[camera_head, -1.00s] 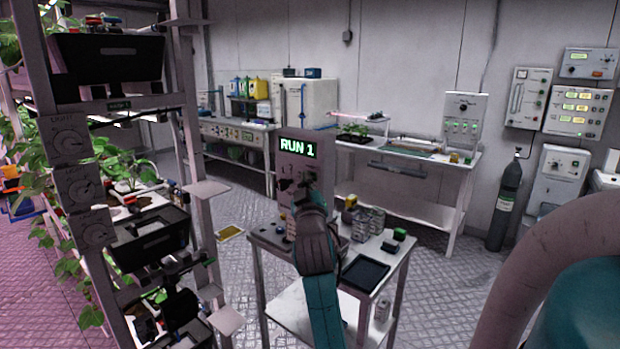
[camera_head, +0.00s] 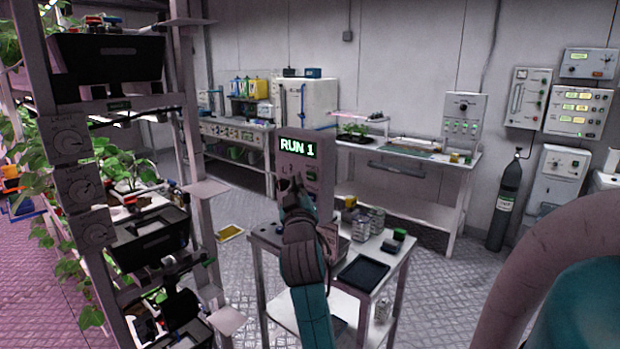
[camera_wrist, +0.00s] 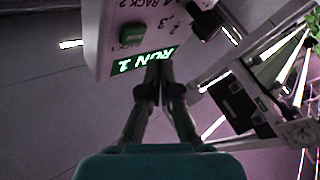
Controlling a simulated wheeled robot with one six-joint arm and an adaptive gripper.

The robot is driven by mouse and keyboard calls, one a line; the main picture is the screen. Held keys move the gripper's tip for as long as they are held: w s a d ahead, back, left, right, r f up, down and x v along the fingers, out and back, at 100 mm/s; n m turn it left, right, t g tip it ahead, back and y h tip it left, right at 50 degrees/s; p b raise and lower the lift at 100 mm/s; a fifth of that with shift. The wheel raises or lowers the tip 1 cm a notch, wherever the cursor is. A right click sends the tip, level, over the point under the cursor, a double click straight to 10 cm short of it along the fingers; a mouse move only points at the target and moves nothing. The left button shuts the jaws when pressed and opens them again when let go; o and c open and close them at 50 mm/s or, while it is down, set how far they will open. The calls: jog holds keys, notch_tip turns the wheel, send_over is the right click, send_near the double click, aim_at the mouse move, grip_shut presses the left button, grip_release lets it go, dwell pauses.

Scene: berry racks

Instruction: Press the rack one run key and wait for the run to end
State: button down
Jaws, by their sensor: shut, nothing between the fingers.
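The control box (camera_head: 319,172) is a grey upright panel standing on a small cart, with a lit green display (camera_head: 298,148) reading RUN 1. In the wrist view, the box (camera_wrist: 108,20) shows tilted, with the display (camera_wrist: 128,64) still lit. My gripper (camera_head: 291,184) is shut and empty in front of the panel's face, below the display. In the wrist view, my fingertips (camera_wrist: 158,68) overlap the display's edge; I cannot tell whether they touch the panel.
The cart (camera_head: 398,252) also carries jars (camera_head: 361,228), a dark tray (camera_head: 363,272) and small blocks. A plant rack (camera_head: 188,130) stands close on the left. A bench (camera_head: 430,210) and a gas cylinder (camera_head: 507,200) stand behind. Open floor lies right of the cart.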

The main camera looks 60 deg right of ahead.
jog(key=a, duration=0.3)
jog(key=shift+w, duration=0.4)
dwell(0.6)
jog(key=s+a+f+n+t+y, duration=0.2)
jog(key=a+f+n+t+y, duration=0.6)
jog(key=a+f, duration=1.85)
jog(key=s+a+f+m+g+y, duration=0.1)
jog(key=s+a+f+g+y, duration=0.1)
jog(key=s+a+f+y, duration=0.45)
jog(key=s+a+f+g+y, duration=0.15)
jog(key=s+a+f, duration=0.25)
jog(key=s+a, duration=0.55)
jog(key=s+r+y, duration=0.1)
jog(key=s+y, duration=0.1)
jog(key=s, duration=1)
jog(key=shift+s+r+y, duration=0.2)
jog(key=shift+s+y, duration=0.05)
jog(key=shift+y, duration=0.05)
